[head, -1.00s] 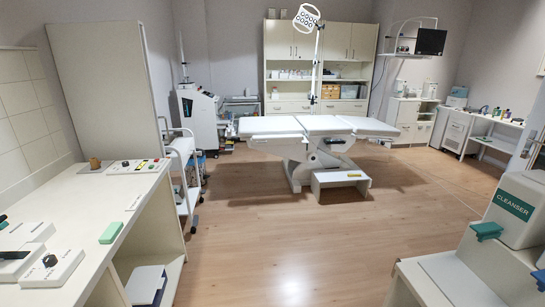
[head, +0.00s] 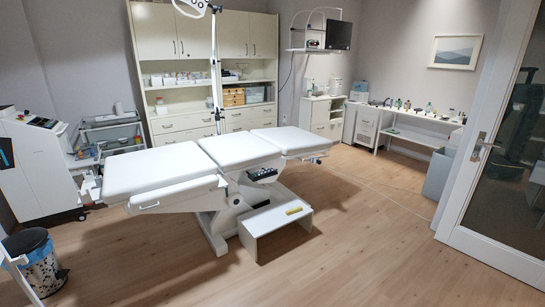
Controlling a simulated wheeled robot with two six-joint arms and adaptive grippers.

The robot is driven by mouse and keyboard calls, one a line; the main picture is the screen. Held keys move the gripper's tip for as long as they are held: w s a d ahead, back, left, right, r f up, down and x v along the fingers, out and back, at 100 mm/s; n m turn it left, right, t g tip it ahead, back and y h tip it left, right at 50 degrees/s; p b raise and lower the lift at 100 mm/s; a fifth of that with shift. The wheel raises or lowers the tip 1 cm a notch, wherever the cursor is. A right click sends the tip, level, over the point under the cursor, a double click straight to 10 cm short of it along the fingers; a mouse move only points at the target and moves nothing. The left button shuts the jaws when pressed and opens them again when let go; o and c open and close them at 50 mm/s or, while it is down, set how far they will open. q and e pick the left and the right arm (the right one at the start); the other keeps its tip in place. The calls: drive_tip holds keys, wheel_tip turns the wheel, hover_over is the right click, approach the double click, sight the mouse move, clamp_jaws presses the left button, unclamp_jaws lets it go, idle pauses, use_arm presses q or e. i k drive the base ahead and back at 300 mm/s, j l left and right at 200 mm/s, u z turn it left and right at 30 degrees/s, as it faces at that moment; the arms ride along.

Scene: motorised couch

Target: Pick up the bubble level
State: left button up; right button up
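A small yellow bar (head: 293,211), which looks like the bubble level, lies on top of the low white step stool (head: 272,224). It is too small to see a vial in it. The stool stands on the floor in front of the white motorised couch (head: 215,163). Neither of my grippers is in view.
A bin (head: 40,265) stands at the lower left, near a white machine (head: 38,165). Shelves (head: 185,100) stand behind the couch. A glass-panelled door (head: 510,150) is at the right. The wooden floor (head: 340,250) in front of the stool is clear.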

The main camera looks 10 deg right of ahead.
sight(292, 210)
drive_tip(key=i+l+z, duration=0.2)
drive_tip(key=i+z, duration=0.15)
drive_tip(key=i, duration=0.4)
drive_tip(key=i+z, duration=0.3)
drive_tip(key=i, duration=0.45)
drive_tip(key=i+l+u, duration=0.3)
drive_tip(key=i, duration=0.2)
drive_tip(key=i+l+u, duration=0.3)
drive_tip(key=i, duration=0.2)
drive_tip(key=i+l+u, duration=0.45)
drive_tip(key=i, duration=0.3)
drive_tip(key=i+l+u, duration=0.5)
drive_tip(key=i+l, duration=0.15)
drive_tip(key=l, duration=0.15)
